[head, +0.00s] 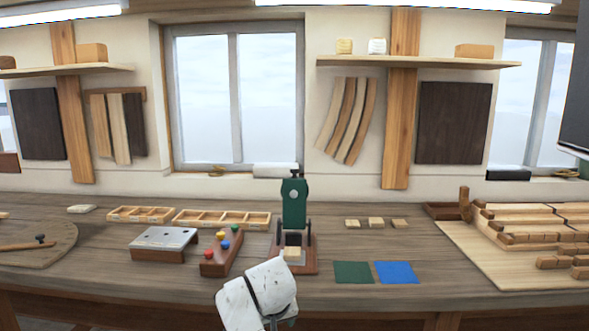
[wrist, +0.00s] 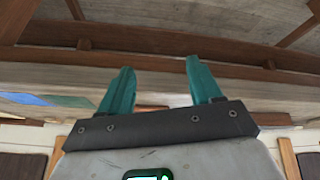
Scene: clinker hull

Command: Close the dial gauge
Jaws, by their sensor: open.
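The dial gauge appears to be the dark green upright device (head: 294,205) on a reddish wooden base (head: 309,268) at the middle of the bench in the head view. It has a round pale spot on its front, dark side arms and a small pale block (head: 292,255) low at its front. Whether it is open or closed I cannot tell. My gripper (wrist: 160,66) shows two teal fingers spread apart with nothing between them in the wrist view. In the head view my white wrist is in front of the bench, below the device; the fingers are hidden there.
A block with coloured knobs (head: 221,252) and a metal-topped box (head: 163,240) stand left of the device. Green (head: 353,272) and blue (head: 396,272) squares lie to its right. Stacked wooden pieces (head: 540,225) fill the far right.

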